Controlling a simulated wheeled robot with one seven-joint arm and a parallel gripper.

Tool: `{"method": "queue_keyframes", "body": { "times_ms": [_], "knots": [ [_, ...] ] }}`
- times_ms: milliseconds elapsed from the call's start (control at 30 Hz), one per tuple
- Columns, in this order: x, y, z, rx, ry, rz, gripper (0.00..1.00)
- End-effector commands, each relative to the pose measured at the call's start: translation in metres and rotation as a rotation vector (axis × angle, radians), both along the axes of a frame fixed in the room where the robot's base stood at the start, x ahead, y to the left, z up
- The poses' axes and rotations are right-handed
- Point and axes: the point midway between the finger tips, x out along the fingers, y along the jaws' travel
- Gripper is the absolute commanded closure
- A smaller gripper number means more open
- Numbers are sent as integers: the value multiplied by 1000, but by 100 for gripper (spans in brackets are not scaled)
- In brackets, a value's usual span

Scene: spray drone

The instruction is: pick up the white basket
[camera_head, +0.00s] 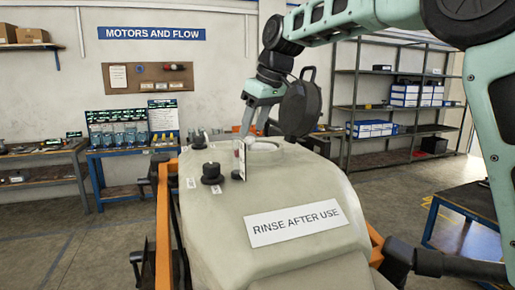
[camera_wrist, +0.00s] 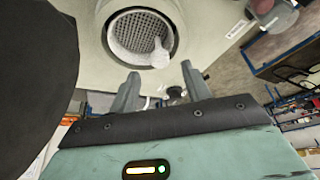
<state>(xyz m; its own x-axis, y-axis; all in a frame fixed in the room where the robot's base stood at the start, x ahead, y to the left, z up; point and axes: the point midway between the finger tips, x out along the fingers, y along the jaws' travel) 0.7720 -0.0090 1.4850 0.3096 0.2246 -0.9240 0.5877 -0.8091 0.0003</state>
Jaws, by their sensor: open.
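The white basket (camera_wrist: 127,31) is a round mesh strainer seated in the tank's round opening. A pale upright grip (camera_wrist: 159,52) rises inside it near its lower right edge in the wrist view. In the head view only the pale rim of the opening (camera_head: 264,147) shows, and the basket's inside is hidden. My gripper (camera_head: 246,131) is above the tank top, close to the opening. In the wrist view its two fingers (camera_wrist: 160,76) are apart with nothing between them, just below the opening in the picture.
The black round lid (camera_head: 300,107) stands open beside my gripper and fills the wrist view's left side. Black caps (camera_head: 211,172) and a thin upright plate (camera_head: 239,160) stand on the tank (camera_head: 290,190). Orange frame bars (camera_head: 163,220) flank it. Shelves and benches stand behind.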

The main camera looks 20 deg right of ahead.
Motion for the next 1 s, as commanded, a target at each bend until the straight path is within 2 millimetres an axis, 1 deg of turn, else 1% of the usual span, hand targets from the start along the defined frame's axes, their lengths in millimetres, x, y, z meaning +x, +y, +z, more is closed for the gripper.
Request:
{"method": "queue_keyframes", "body": {
  "times_ms": [200,300,467,500,567,600,633,667,1000],
  "knots": [
    [7,7,-23,0,2,0,52],
    [8,7,-26,-1,1,0,52],
    [8,7,-27,0,0,0,52],
    [8,7,-27,0,0,0,58],
    [8,7,-27,0,0,0,74],
    [8,7,-27,0,0,0,85],
    [8,7,-27,0,0,0,94],
    [8,7,-27,0,0,0,100],
    [8,7,-25,1,-1,0,100]
  ]
}}
